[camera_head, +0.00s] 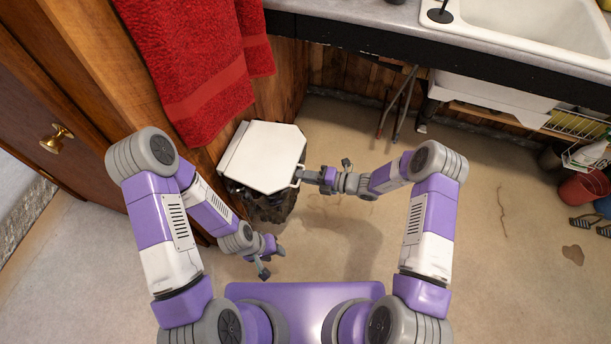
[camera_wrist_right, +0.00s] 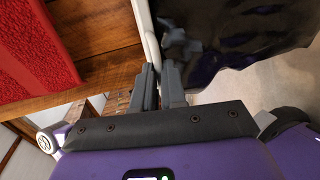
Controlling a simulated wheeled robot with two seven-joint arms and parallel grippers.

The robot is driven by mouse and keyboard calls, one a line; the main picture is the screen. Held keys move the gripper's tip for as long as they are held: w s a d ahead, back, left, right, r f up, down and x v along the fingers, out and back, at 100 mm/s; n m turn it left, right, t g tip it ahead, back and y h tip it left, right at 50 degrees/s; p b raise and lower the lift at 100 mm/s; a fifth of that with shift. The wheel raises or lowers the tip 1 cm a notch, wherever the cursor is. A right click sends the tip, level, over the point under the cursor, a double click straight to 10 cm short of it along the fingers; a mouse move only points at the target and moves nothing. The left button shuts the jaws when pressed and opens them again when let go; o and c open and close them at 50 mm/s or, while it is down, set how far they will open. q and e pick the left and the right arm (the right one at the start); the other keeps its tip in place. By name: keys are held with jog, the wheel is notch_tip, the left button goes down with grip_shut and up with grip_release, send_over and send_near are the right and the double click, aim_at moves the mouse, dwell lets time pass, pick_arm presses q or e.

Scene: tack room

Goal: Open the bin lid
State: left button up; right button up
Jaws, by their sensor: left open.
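In the right wrist view, the right gripper's fingers (camera_wrist_right: 161,78) meet the white edge of the lid (camera_wrist_right: 149,35), with the dark, crinkled bin body (camera_wrist_right: 250,35) to the right. My left gripper (camera_head: 270,258) is open and empty, below the bin and apart from it.
A red towel (camera_head: 200,60) hangs over the wooden cabinet to the left of the bin. A counter with a white sink (camera_head: 540,25) runs along the back right. A red bucket (camera_head: 583,188) and sandals stand at the far right. The middle floor is clear.

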grip_shut()
dwell(1.0)
pick_arm(q)
jog(key=shift+r, duration=0.1)
pick_arm(e)
jog(key=shift+r, duration=0.1)
